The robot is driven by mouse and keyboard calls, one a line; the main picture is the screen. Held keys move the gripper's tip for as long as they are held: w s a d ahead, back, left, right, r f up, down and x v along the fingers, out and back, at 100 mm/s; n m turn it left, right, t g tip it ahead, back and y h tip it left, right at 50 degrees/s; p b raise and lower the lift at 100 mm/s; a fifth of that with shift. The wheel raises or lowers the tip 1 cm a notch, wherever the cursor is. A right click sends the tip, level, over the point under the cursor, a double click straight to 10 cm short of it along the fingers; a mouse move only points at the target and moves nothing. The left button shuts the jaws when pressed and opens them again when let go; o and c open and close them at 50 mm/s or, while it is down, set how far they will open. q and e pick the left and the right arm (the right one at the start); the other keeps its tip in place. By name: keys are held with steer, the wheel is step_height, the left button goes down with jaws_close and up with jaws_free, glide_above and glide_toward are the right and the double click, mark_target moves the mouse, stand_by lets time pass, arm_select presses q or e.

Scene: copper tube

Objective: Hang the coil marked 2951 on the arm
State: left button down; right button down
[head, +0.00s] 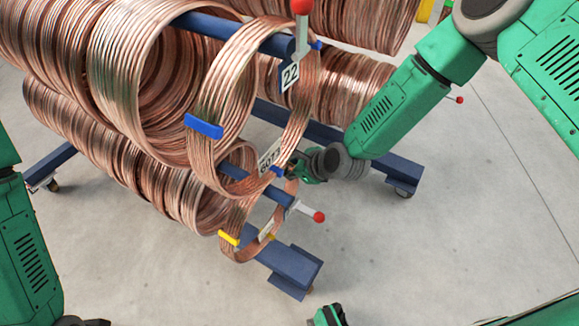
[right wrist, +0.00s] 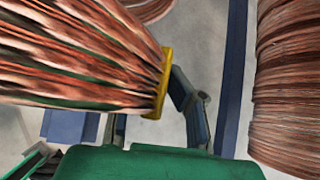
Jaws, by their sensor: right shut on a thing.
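A narrow copper coil with yellow clips (head: 240,252) is at the end of the lower blue rack arm (head: 268,192). I cannot tell whether the arm passes through it. Its white tag is too small to read. My right gripper (head: 292,170) is by its upper right side. In the right wrist view the gripper (right wrist: 152,118) is shut on a copper coil with a yellow clip (right wrist: 162,85), apparently this one. No tag reading 2951 is legible. A green part at the bottom edge, apparently my left gripper (head: 328,315), is mostly cut off.
A blue-clipped coil (head: 208,100) hangs on the upper arm (head: 235,31), close above the right gripper, with a partly hidden tag. A tag reading 22 hangs at that arm's end. Red-knobbed stops (head: 318,217) mark arm ends. Large coils (head: 135,80) fill the left. Floor is clear at right.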

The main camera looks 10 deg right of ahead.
steer(key=c, duration=1.6)
jaws_free()
steer(key=shift+o, duration=0.2)
steer(key=v, duration=0.3)
steer(key=shift+s+d, duration=0.15)
steer(key=shift+s, duration=0.05)
steer(key=s+d, duration=0.6)
steer(key=s, duration=0.3)
steer(key=shift+s, duration=0.35)
steer(key=shift+d+f, duration=0.1)
steer(key=shift+f, duration=0.05)
